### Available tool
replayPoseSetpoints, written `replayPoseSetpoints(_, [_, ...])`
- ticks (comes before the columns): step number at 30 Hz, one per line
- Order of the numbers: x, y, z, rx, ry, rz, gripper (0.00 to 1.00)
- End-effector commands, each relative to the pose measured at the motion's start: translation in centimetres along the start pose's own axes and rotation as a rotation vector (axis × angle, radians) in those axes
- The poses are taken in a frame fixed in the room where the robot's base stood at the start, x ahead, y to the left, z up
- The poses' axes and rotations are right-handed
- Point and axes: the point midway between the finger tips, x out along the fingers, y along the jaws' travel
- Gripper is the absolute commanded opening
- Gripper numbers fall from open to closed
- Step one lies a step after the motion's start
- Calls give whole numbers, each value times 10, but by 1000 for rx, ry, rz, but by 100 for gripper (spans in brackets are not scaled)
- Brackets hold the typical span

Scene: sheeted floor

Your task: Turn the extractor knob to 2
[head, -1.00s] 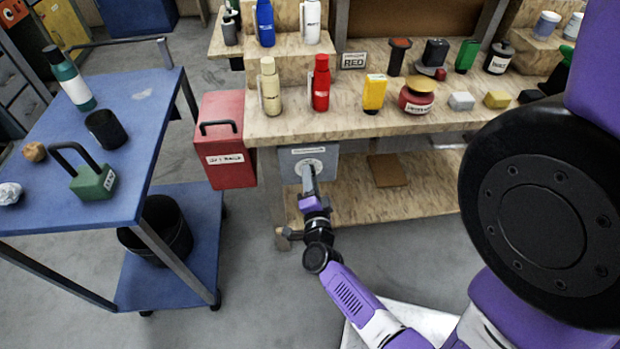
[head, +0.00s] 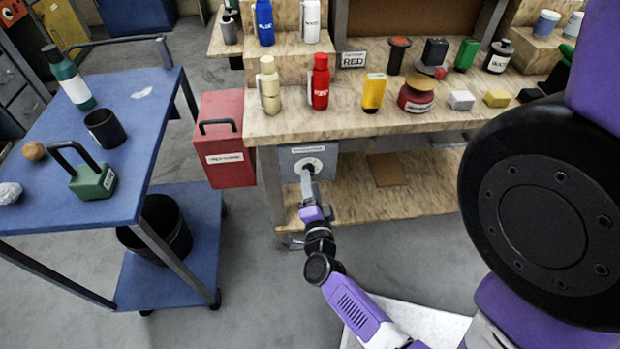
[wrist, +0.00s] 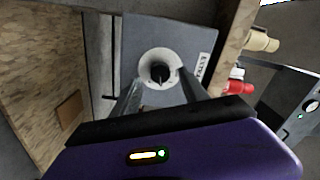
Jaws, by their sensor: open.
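The extractor box (head: 290,166) is a grey panel under the front left edge of the workbench, with a label along its top. Its knob shows in the wrist view as a dark pointer (wrist: 160,75) on a pale round dial (wrist: 146,68). The dial also shows in the head view (head: 309,164), partly behind my gripper. My gripper (head: 306,178) is in front of the dial. In the wrist view its two fingers (wrist: 160,95) are apart, one on each side below the knob, with nothing between them. I cannot read the dial's numbers or tell whether a finger touches it.
The wooden workbench (head: 350,122) overhangs the box and carries bottles and small items. A blue trolley (head: 165,85) stands further left. A lower shelf (head: 400,210) lies to the right.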

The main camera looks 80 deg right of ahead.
Motion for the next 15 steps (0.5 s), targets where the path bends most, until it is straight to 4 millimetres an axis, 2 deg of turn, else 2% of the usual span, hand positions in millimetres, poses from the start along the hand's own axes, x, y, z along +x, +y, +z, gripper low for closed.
replayPoseSetpoints(1, [-10, 2, 1, 0, -2, 2, 52])
replayPoseSetpoints(6, [-36, 2, 0, 0, -1, 2, 52])
replayPoseSetpoints(10, [-46, 1, 0, 0, -1, 0, 52])
replayPoseSetpoints(15, [-50, 0, 0, 1, 0, 0, 52])
